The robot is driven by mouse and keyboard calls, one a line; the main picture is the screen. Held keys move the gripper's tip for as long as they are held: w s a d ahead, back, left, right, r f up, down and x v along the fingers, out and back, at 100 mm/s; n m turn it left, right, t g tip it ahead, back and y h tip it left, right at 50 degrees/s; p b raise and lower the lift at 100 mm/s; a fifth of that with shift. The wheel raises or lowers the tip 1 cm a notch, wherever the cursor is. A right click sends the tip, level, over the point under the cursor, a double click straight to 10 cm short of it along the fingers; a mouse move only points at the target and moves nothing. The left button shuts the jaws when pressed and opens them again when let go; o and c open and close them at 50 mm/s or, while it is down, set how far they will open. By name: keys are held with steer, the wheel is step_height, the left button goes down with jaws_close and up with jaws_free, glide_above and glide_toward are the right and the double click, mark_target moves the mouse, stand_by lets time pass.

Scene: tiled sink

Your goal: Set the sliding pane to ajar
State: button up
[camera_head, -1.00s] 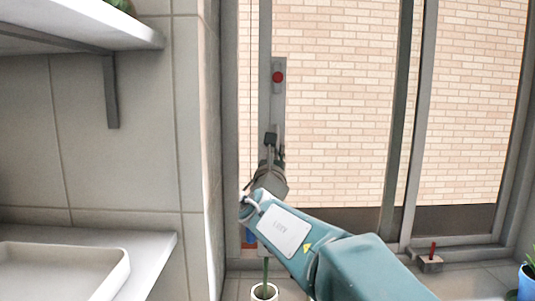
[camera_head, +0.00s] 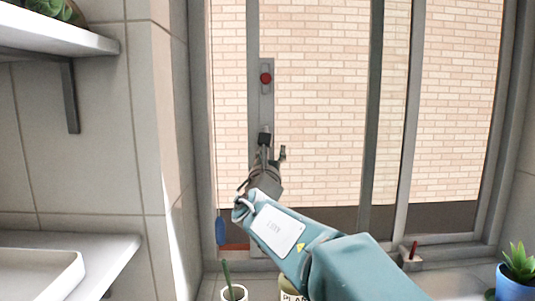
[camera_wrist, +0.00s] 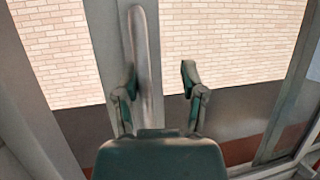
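The sliding pane (camera_head: 320,120) is a tall framed glass pane with brick wall behind it. Its left upright (camera_head: 259,40) stands apart from the left window frame (camera_head: 201,120), with a narrow gap between them. A grey plate with a red round spot (camera_head: 265,77) is on this upright. My gripper (camera_head: 273,147) is at the upright, below the red spot. In the wrist view, my gripper (camera_wrist: 160,78) has its fingers spread. The grey handle bar (camera_wrist: 143,45) runs between them, close to the left finger; whether they touch is unclear. My arm hides the pane's lower part.
A white pot (camera_head: 234,293) with a green stem and a partly hidden labelled pot (camera_head: 293,296) stand on the sill below my arm. A block with a red peg (camera_head: 411,257) and a blue potted plant (camera_head: 515,280) are at right. A shelf (camera_head: 60,42) is at left.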

steer(key=shift+a+f, duration=0.1)
steer(key=shift+a, duration=0.85)
steer(key=s+a, duration=0.2)
steer(key=s, duration=1)
steer(key=shift+s+f, duration=0.3)
steer(key=shift+s, duration=0.1)
